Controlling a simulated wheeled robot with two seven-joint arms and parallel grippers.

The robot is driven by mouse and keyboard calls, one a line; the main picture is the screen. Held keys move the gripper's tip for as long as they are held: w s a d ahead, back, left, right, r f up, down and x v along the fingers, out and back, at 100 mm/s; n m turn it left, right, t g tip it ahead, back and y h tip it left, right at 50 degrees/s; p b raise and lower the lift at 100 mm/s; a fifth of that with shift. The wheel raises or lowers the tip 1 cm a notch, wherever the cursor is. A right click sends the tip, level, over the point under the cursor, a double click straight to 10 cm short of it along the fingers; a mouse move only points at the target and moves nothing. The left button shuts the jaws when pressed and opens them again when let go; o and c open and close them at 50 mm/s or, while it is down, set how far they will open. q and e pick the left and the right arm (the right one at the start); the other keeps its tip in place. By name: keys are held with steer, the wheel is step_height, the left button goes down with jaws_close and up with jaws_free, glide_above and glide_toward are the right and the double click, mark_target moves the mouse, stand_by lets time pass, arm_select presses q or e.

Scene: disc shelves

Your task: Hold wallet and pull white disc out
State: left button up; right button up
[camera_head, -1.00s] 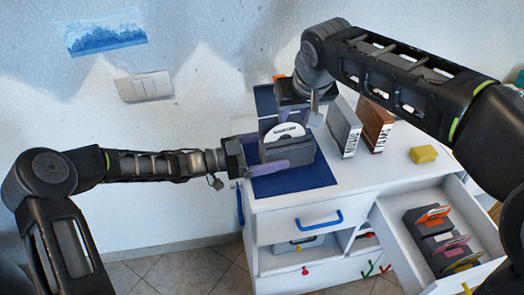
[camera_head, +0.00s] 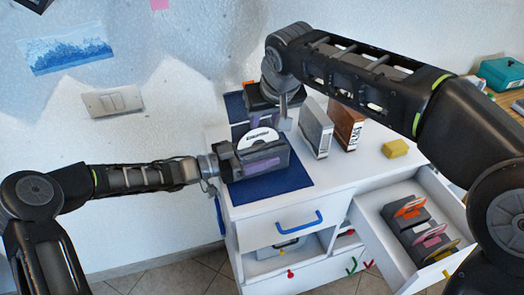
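A dark grey wallet (camera_head: 276,160) stands on the blue mat (camera_head: 285,183) on the white cabinet, with a white disc (camera_head: 259,140) sticking up out of its top. My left gripper (camera_head: 262,161) reaches in from the left. One purple finger lies flat along the wallet's front face; the other is hidden behind it. It looks shut on the wallet. My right gripper (camera_head: 262,127) hangs from above just behind the disc. Its purple fingertips show apart, left and right of the disc, so it looks open, and nothing shows in it.
A grey box (camera_head: 315,128) and a brown box (camera_head: 345,124) stand right of the mat. A yellow block (camera_head: 395,149) lies near the cabinet's right edge. An open drawer (camera_head: 374,208) at right holds a rack with coloured discs (camera_head: 410,208).

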arm_select(q)
steer(key=c, duration=0.9)
stand_by(0.5)
steer(key=o, duration=1.5)
steer(key=v, duration=1.2)
